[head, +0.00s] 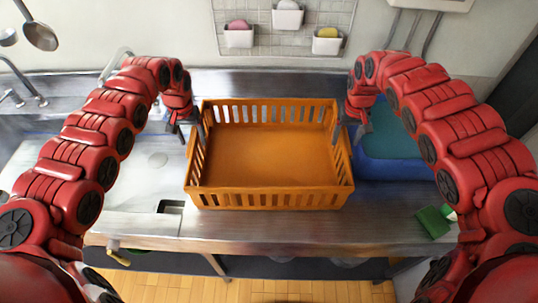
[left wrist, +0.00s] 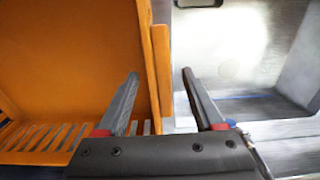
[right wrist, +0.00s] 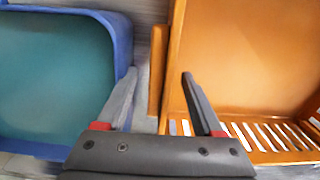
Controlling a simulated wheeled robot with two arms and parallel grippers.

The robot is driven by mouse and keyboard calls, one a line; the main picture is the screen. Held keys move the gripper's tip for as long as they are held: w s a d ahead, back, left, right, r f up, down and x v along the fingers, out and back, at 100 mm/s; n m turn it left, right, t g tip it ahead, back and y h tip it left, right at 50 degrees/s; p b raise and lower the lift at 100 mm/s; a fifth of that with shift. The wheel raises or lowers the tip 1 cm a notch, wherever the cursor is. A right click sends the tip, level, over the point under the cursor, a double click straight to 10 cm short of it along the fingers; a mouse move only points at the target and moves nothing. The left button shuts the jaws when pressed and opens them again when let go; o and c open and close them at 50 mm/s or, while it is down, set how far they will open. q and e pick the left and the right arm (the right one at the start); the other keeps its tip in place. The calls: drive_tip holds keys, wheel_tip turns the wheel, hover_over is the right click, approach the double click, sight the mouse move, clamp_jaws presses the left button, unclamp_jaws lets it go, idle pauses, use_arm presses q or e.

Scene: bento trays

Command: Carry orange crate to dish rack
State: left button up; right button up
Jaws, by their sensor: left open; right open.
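The orange crate (head: 270,197) is empty, with slatted walls, and sits on the steel counter. My left gripper (head: 194,128) is at the crate's left wall. In the left wrist view its open fingers (left wrist: 160,78) straddle the crate's side wall (left wrist: 161,70), one finger inside and one outside. My right gripper (head: 348,130) is at the crate's right wall. In the right wrist view its open fingers (right wrist: 158,75) are on either side of the crate's wall (right wrist: 172,70). I cannot tell whether any finger touches the crate. I do not recognise a dish rack in these views.
A blue bin (head: 392,170) with a teal inside stands close to the crate's right. A sink (head: 130,180) lies to the left. Wall holders (head: 288,17) hang behind.

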use_arm(q)
clamp_jaws()
use_arm(e)
clamp_jaws()
